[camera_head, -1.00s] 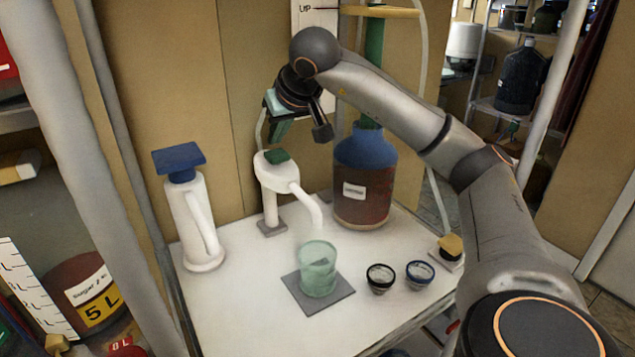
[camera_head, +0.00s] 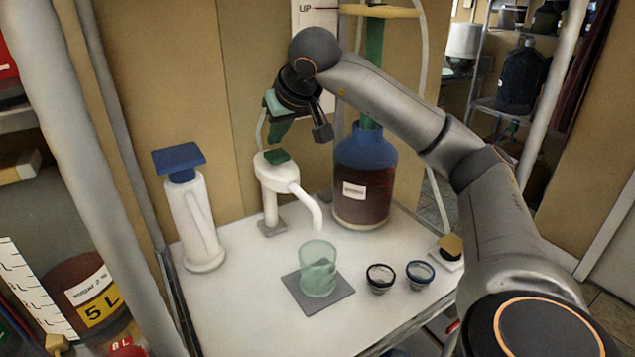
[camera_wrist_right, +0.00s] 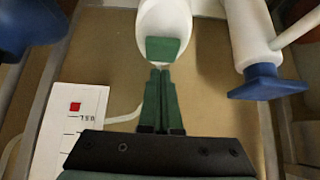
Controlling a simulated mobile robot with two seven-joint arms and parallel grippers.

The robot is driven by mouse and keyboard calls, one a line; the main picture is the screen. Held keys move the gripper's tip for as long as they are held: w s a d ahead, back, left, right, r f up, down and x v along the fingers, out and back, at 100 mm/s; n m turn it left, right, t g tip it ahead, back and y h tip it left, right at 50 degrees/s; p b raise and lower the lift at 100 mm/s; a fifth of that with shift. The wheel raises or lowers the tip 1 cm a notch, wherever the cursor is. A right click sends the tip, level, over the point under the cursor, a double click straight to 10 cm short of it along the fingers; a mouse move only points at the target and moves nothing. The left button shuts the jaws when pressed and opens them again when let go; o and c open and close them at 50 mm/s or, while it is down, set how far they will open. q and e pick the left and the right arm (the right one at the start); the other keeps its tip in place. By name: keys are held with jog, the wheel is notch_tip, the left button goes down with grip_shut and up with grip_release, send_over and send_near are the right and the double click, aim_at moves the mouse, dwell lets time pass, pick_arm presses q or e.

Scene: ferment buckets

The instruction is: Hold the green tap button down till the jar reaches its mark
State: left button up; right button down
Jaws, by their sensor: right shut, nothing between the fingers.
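The green tap button (camera_head: 277,156) is on top of the white tap (camera_head: 280,178); it also shows in the right wrist view (camera_wrist_right: 162,50). My right gripper (camera_head: 274,141) is shut and empty, its green fingertips just above the button in the head view. In the right wrist view the closed fingertips (camera_wrist_right: 160,72) point at the button's near edge; I cannot tell whether they touch it. The pale green, see-through jar (camera_head: 318,272) stands upright on a dark grey pad (camera_head: 338,295), below and in front of the spout. I cannot make out its mark or level. My left gripper is out of view.
A white dispenser with a blue top (camera_head: 180,160) stands left of the tap. A large dark bottle with a blue shoulder (camera_head: 365,180) stands to the right, behind. Two small cups (camera_head: 380,278) (camera_head: 419,274) sit right of the jar. The white tabletop's front left (camera_head: 240,310) is clear.

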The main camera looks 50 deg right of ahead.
jog(key=shift+f, duration=0.15)
jog(key=shift+f+b, duration=0.7)
jog(key=shift+f, duration=0.35)
dwell(6.8)
